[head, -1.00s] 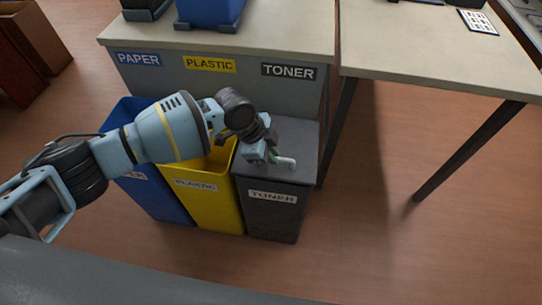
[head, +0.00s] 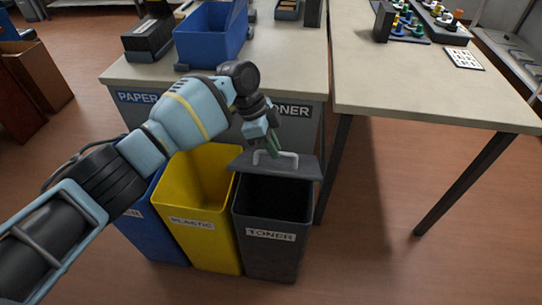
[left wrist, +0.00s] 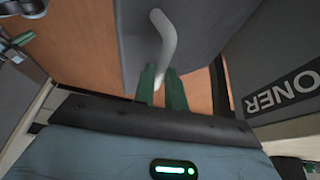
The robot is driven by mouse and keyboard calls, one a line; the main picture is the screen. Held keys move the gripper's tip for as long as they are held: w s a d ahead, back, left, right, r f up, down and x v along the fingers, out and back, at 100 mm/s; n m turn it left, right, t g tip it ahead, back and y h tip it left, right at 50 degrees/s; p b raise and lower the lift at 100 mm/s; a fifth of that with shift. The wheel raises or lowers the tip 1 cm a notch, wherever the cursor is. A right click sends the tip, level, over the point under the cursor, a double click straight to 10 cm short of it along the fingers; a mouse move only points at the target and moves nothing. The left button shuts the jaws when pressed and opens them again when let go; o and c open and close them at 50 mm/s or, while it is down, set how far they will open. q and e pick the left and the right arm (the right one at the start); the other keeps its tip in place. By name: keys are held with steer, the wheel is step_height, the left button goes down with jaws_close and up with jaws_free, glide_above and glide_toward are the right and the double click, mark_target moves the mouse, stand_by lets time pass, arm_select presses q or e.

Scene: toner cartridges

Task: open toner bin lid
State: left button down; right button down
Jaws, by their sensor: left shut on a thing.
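The dark grey toner bin (head: 268,246) stands on the floor at the right end of the row of bins, with a TONER label on its front. Its grey lid (head: 306,166) is raised and tilted up at the back, and the dark inside of the bin shows. My left gripper (head: 272,150) is at the pale handle (head: 288,154) on the lid. In the left wrist view the green fingers (left wrist: 161,86) are shut at the lower end of the white handle (left wrist: 163,40). The lid (left wrist: 190,25) fills the upper middle there. My right gripper is not in view.
A yellow plastic bin (head: 196,240) and a blue paper bin (head: 160,226) stand left of the toner bin. A table (head: 130,72) with a blue box (head: 210,32) on it stands behind. A second table (head: 440,88) is at the right, with free floor (head: 390,210) in front.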

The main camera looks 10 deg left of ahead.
arm_select(q)
steer(key=shift+w+a+f, duration=0.15)
steer(key=shift+w+f, duration=0.05)
steer(key=shift+f, duration=0.05)
steer(key=c, duration=1.9)
jaws_free()
steer(key=shift+f, duration=0.1)
steer(key=o, duration=0.4)
steer(key=shift+w+f, duration=0.15)
steer(key=shift+w, duration=0.1)
steer(key=shift+o, duration=0.2)
steer(key=shift+r, duration=0.35)
steer(key=shift+r, duration=0.3)
steer(key=v, duration=0.7)
steer(key=shift+p, duration=0.3)
